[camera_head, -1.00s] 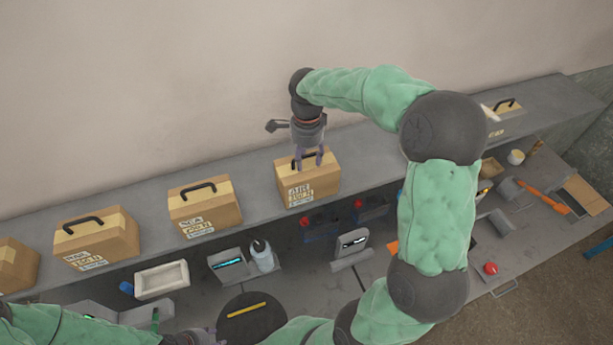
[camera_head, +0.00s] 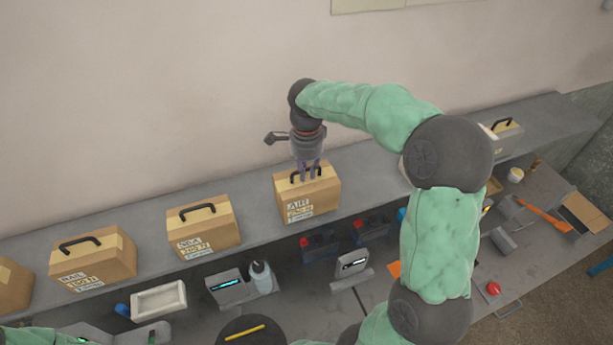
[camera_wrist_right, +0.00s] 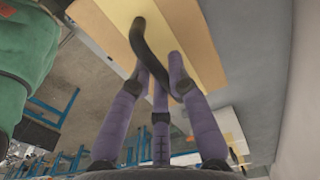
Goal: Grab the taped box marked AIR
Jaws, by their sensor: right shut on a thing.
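The taped box marked AIR (camera_head: 308,206) stands on the grey shelf in the head view, brown with a paler tape strip and a white label on its front. My right gripper (camera_head: 309,175) reaches down to its top from above and is shut on its black handle. In the right wrist view the purple fingers (camera_wrist_right: 160,80) close around the curved black handle (camera_wrist_right: 150,50) over the box's tan top (camera_wrist_right: 190,25). The box looks upright; I cannot tell whether it touches the shelf. My left gripper is not in view; only a bit of green arm shows at lower left.
Similar handled boxes stand along the shelf (camera_head: 370,190): one marked SEA (camera_head: 203,235), one marked RAIL (camera_head: 92,262), one at the far left edge (camera_head: 15,288), and one at the right (camera_head: 502,130). A white tray (camera_head: 158,300) and a bottle (camera_head: 262,277) are on the lower bench.

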